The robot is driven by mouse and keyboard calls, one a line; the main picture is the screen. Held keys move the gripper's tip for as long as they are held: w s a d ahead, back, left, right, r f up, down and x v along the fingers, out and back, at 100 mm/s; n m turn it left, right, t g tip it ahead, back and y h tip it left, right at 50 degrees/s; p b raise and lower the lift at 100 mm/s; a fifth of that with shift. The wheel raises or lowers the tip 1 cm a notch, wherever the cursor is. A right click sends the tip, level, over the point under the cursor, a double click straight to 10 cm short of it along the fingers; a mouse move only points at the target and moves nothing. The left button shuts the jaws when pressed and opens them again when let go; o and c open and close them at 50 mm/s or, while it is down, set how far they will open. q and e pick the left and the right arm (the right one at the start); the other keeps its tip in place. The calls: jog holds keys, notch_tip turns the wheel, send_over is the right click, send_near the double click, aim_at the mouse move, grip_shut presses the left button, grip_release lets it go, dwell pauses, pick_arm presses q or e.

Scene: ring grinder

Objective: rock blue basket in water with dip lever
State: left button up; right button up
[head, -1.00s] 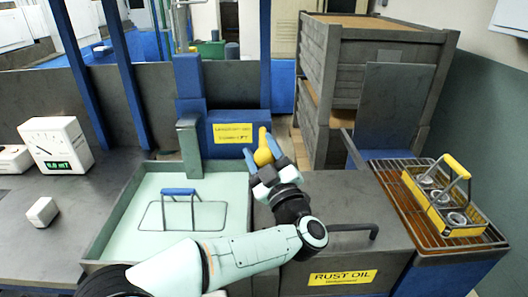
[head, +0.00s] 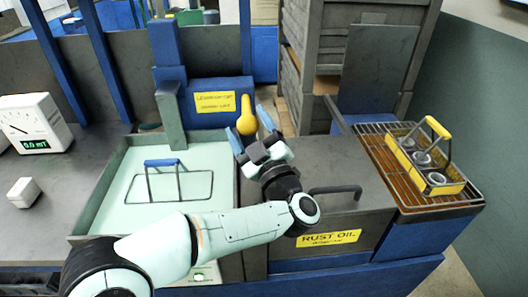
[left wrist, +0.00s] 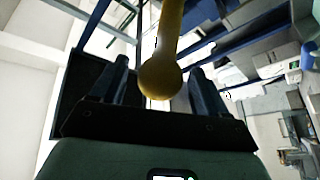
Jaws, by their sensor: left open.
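The dip lever (head: 246,124) is a yellow bar with a rounded end, standing in front of a blue box. My left gripper (head: 250,132) is open close to the rounded end. In the left wrist view, the lever's yellow ball end (left wrist: 160,78) shows between the spread fingers (left wrist: 157,85), with gaps on both sides. The blue basket (head: 163,162) shows as a blue handle on a thin wire frame in the pale green water of the tank (head: 98,200); the part below is not distinct. My right gripper is not in view.
The lidded rust oil box (head: 330,238) stands right of the tank, beneath my left gripper. A yellow basket (head: 450,188) with metal rings sits on a brown drain grate (head: 390,172) at right. A post (head: 170,120) rises behind the tank. A meter (head: 35,125) stands left.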

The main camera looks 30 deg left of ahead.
pick_arm(q)
jog(key=v, duration=1.1)
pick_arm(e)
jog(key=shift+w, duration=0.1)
